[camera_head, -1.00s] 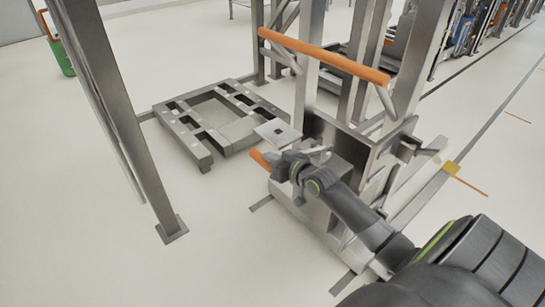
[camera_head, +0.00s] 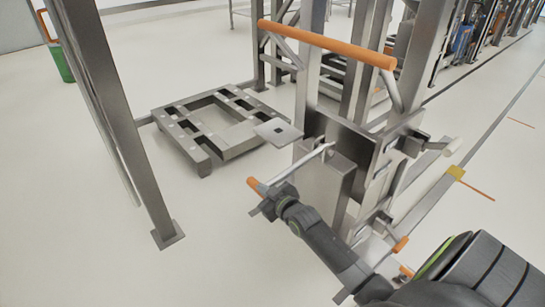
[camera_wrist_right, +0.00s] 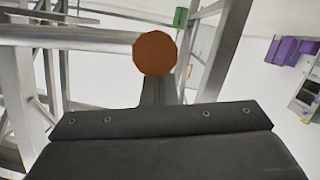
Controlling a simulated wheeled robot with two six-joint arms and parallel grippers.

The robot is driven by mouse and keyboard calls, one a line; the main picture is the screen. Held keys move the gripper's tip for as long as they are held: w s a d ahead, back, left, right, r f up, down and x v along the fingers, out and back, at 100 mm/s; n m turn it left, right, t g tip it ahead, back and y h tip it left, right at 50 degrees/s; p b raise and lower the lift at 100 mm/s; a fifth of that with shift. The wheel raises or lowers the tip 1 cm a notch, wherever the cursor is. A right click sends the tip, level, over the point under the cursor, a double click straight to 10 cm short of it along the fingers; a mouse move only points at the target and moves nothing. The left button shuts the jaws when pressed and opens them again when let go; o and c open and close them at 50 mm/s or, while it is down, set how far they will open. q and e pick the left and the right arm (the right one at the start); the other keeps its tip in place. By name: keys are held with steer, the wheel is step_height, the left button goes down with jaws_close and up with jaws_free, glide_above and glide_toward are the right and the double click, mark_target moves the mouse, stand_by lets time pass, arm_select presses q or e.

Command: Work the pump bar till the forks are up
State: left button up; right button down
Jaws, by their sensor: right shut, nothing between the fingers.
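The pump bar (camera_head: 312,162) is a thin grey rod with an orange tip (camera_head: 253,184), slanting down to the left from the lift truck (camera_head: 322,188). In the right wrist view, the bar's round orange end (camera_wrist_right: 155,53) is close beyond my dark gripper (camera_wrist_right: 157,92). My right gripper (camera_head: 262,203) is shut with nothing in it, right by the bar's orange end; I cannot tell if they touch. A flat grey plate (camera_head: 278,132) sticks out left of the truck toward a low slotted frame (camera_head: 180,131). I cannot make out the forks clearly. My left gripper is not in view.
The truck's orange push handle (camera_head: 328,43) spans above the bar. A grey post (camera_head: 125,130) stands on the floor at left. A green bin (camera_head: 62,62) stands at the far left. The floor at lower left is clear.

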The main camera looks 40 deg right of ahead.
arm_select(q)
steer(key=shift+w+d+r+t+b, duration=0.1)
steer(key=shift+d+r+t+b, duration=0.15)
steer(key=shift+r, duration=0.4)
arm_select(e)
steer(key=shift+s+d+f+n, duration=0.1)
steer(key=shift+f+n, duration=0.05)
steer(key=shift+f, duration=0.5)
steer(key=shift+s+f+n, duration=0.1)
steer(key=shift+f+n, duration=0.05)
steer(key=shift+f, duration=0.45)
steer(key=shift+r, duration=0.2)
step_height(320, 180, up, 5)
steer(key=a+p, duration=0.1)
steer(key=p, duration=0.3)
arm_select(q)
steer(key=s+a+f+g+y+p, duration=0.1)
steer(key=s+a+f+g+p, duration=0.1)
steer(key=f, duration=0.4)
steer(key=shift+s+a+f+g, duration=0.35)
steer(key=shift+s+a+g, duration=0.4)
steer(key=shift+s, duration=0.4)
arm_select(e)
steer(key=v, duration=0.9)
steer(key=shift+s+a, duration=0.15)
steer(key=shift+s, duration=0.2)
arm_select(q)
steer(key=shift+p, duration=0.3)
arm_select(e)
steer(key=shift+r, duration=0.15)
